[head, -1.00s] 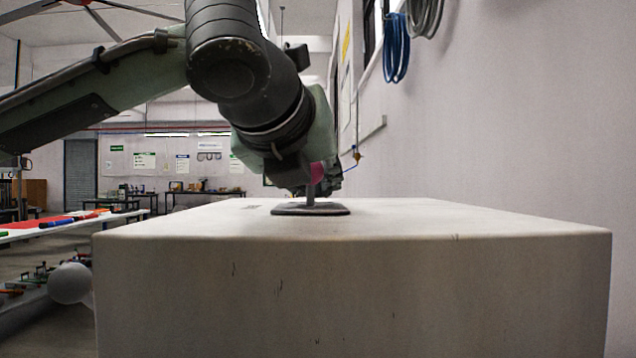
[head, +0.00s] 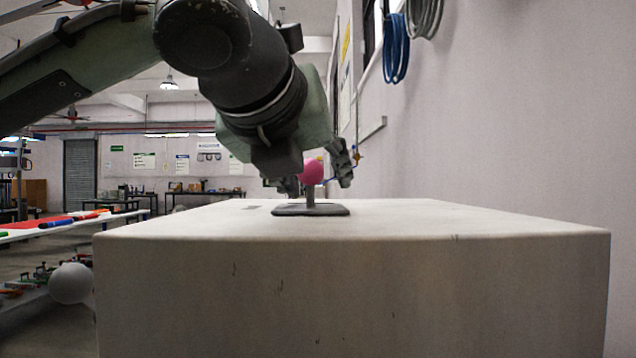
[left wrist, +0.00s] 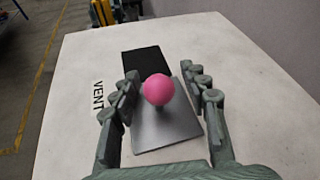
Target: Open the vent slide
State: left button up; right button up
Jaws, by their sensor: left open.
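The vent slide is a grey metal plate (left wrist: 165,125) with a pink ball knob (left wrist: 158,89) on a short stem, lying on top of a white box. A black rectangular opening (left wrist: 146,62) shows beside the plate in the left wrist view, with the word VENT left of it. In the head view the plate (head: 310,210) and knob (head: 312,171) show edge-on. My left gripper (left wrist: 165,84) is open, a finger on either side of the knob with gaps visible. In the head view my left gripper (head: 314,177) is at knob height, above the box top. My right gripper is out of view.
The white box (head: 350,290) fills the front, with its top (head: 450,220) otherwise clear. A wall (head: 530,120) with hanging blue hose (head: 396,48) stands on the right. A bench (head: 60,232) with a red mat and tools is at the left.

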aim_at(308, 167)
pick_arm(q)
jog(key=shift+v, duration=2.6)
